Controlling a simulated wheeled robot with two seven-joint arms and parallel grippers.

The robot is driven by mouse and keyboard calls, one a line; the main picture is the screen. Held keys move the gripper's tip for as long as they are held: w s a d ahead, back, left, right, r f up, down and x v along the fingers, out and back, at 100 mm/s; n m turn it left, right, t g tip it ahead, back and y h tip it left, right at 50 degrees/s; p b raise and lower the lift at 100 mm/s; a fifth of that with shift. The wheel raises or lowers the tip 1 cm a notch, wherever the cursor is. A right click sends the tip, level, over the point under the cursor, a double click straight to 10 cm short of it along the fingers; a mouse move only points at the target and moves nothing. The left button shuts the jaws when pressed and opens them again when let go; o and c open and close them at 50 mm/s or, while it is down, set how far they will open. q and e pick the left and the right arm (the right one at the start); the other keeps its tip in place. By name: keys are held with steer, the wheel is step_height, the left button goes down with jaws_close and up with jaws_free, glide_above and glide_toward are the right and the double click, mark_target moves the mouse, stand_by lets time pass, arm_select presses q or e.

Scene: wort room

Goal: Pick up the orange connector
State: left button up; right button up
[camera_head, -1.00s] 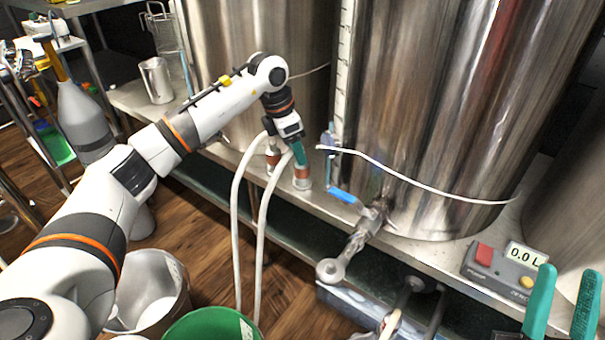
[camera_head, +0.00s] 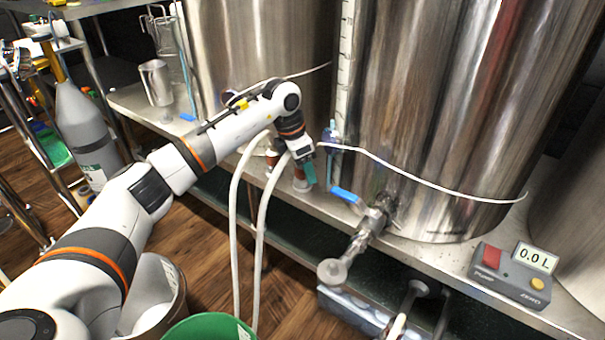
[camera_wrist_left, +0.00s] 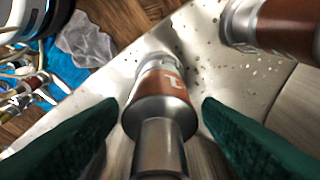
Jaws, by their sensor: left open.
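In the left wrist view the connector (camera_wrist_left: 160,92) lies between my two green fingers, with a gap on both sides. My left gripper (camera_head: 308,173) is open at it and partly hides it in the head view. A second, similar banded connector (camera_head: 271,158) stands just left of it and also shows at the upper right of the wrist view (camera_wrist_left: 282,28). My right gripper is not in view.
A large steel tank (camera_head: 440,120) with a blue-handled valve (camera_head: 345,195) stands close to the right. A pump box (camera_head: 508,274) reading 0.0 L sits on the shelf. Two pale hoses (camera_head: 262,240) hang down in front. A green bucket (camera_head: 205,328) is below.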

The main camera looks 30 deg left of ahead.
arm_select(q)
steer(key=shift+r, duration=0.1)
steer(key=c, duration=1.2)
steer(key=shift+o, duration=0.2)
steer(key=shift+r, duration=0.1)
